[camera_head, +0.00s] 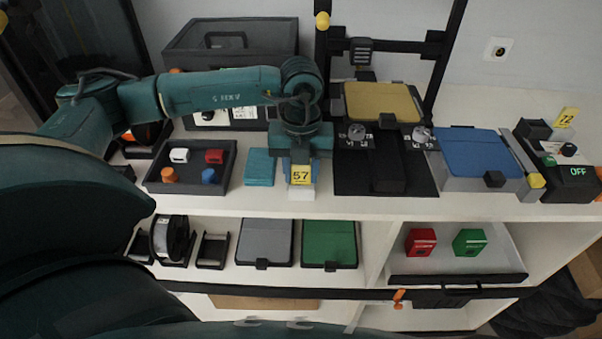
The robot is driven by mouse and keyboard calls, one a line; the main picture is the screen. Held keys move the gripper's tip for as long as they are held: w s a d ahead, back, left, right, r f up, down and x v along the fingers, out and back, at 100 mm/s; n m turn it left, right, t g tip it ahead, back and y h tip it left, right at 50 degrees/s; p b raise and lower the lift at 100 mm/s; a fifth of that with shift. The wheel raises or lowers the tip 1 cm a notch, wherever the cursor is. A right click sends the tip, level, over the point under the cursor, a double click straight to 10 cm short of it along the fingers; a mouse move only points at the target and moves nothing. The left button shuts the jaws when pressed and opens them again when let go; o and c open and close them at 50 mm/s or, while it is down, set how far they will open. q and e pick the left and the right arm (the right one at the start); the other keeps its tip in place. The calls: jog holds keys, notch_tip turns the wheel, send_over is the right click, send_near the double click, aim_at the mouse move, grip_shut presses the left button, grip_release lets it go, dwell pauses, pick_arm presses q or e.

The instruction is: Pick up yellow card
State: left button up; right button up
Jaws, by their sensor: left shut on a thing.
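A yellow card marked 57 (300,175) is upright near the middle of the upper shelf, above a small white block (301,194). My left gripper (301,168) points down at the card and is shut on it, with blue fingers showing on both sides. Whether the card touches the white block I cannot tell. A second yellow card marked 72 (566,117) stands on a dark device at the far right. My right gripper is not in view.
A teal pad (260,167) lies just left of the gripper. A dark tray (152,186) with small coloured blocks is further left. A black board (350,180) with knobs and a yellow panel (381,102) is to the right, then a blue-lidded box (474,152).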

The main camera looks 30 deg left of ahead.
pick_arm(q)
jog(key=shift+c, duration=0.8)
notch_tip(320, 180, up, 10)
jog(key=shift+b, duration=0.5)
